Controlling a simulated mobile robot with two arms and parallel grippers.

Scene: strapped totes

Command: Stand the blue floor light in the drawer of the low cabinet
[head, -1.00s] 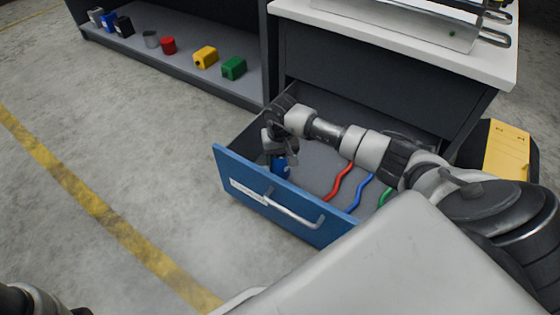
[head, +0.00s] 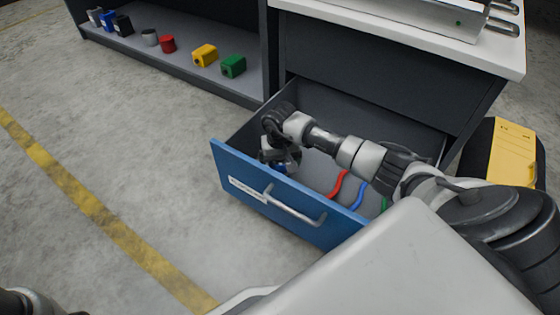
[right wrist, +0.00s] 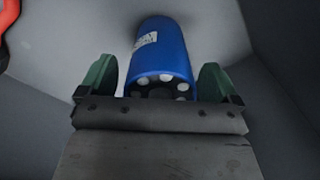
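The blue floor light (right wrist: 160,48) is a short cylinder with a pale label and a ring of white lamps on the end facing the right wrist camera. It is inside the open drawer (head: 285,208) of the low cabinet (head: 385,75), near the blue front. In the head view only a bit of the light (head: 281,169) shows under my right gripper (head: 281,158). In the right wrist view my gripper's green fingers (right wrist: 158,80) are on either side of the light, apart, with a gap visible on the left. At the lower left only part of my left arm shows; its fingers are unclear.
Red (head: 338,184), blue (head: 360,195) and green wavy strips lie in the drawer to the right. A shelf (head: 180,65) at the back left holds several small coloured items. A yellow-topped case (head: 512,150) stands right of the cabinet. Floor left of the drawer is clear.

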